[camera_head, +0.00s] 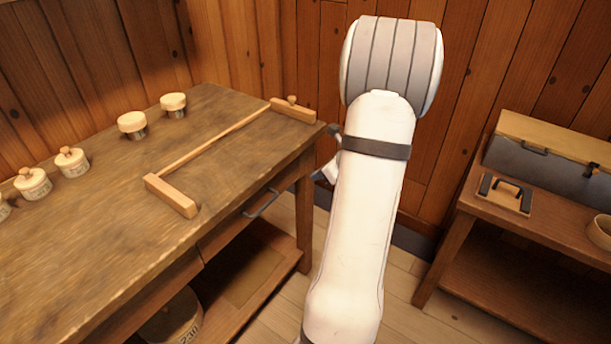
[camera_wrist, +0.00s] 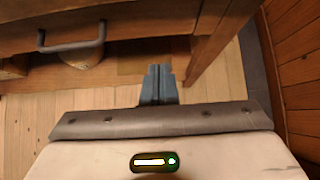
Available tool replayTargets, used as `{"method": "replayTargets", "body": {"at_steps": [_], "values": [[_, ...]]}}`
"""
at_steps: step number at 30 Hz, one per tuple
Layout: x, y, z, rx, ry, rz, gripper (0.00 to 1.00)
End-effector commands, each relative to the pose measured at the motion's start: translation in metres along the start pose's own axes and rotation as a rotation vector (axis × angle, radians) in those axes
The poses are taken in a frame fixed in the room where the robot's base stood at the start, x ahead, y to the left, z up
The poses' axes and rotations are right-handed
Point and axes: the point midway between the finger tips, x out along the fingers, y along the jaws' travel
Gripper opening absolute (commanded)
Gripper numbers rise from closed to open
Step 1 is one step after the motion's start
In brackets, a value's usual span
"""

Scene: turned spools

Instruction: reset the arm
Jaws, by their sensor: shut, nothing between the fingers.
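My gripper (camera_wrist: 158,85) shows in the wrist view with its two grey fingers together, shut and empty. It hangs in front of the workbench, over the floor, near a table leg and a drawer handle (camera_wrist: 72,38). In the head view my white arm rises in the middle of the picture, and its upper part stands in front of the wood wall. The gripper itself is mostly hidden behind the arm there.
A workbench (camera_head: 110,220) at left carries a wooden frame-like tool (camera_head: 215,140) and several lidded jars (camera_head: 132,124). A drawer handle (camera_head: 261,203) sticks out of its front. At right, a low table (camera_head: 470,205) holds a grey toolbox (camera_head: 540,165), a small handled block (camera_head: 505,194) and a bowl (camera_head: 600,231).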

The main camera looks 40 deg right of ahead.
Motion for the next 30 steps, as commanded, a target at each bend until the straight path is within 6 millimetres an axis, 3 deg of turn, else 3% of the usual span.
{"method": "replayTargets", "body": {"at_steps": [6, 16, 19, 23, 27, 30], "values": [[-0.026, 0.001, 0.0, 0.0, 0.001, 0.001, 0.0], [-0.03, 0.003, 0.001, -0.008, 0.003, 0.006, 0.0], [-0.031, 0.018, 0.016, -0.091, 0.016, 0.035, 0.0], [-0.038, 0.074, 0.058, -0.392, 0.059, 0.138, 0.0], [-0.057, 0.162, 0.1, -0.892, 0.114, 0.302, 0.0], [-0.078, 0.218, 0.115, -1.256, 0.139, 0.416, 0.0]]}}
